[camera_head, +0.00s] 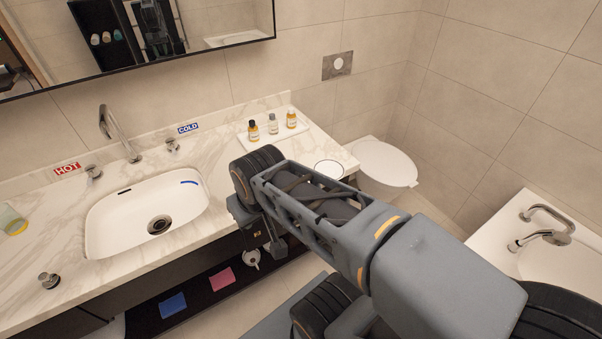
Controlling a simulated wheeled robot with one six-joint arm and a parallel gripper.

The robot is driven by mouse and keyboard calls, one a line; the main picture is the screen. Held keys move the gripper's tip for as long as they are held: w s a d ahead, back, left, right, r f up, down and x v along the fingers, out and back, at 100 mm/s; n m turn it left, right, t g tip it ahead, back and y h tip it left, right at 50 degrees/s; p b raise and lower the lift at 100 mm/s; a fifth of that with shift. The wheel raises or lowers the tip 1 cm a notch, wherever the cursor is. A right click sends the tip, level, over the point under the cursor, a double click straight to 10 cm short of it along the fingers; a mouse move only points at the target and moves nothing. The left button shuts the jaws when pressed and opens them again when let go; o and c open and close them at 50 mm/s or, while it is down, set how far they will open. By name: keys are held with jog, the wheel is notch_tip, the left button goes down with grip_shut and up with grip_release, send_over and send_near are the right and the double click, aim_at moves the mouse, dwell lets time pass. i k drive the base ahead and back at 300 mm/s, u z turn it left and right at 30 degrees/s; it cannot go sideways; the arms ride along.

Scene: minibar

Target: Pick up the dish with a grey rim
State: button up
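A round white dish with a thin grey rim (328,169) lies on the marble counter near its right end. My arm crosses in front of it and may hide its lower edge. My gripper (272,240) hangs at the far end of the arm, near the counter's front edge, to the left of the dish and lower in the picture. It is apart from the dish. The arm links largely hide its fingers, so I cannot see whether they are open or shut.
A white tray (268,137) with several small bottles stands behind the arm. The sink (115,222) and faucet (120,135) are at left. A yellow-green cup (13,222) stands far left. A blue item (173,304) and a pink item (222,278) lie on the dark lower shelf.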

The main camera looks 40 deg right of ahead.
aim_at(332, 168)
jog(key=u, duration=0.9)
jog(key=k, duration=0.65)
jog(key=u, duration=0.1)
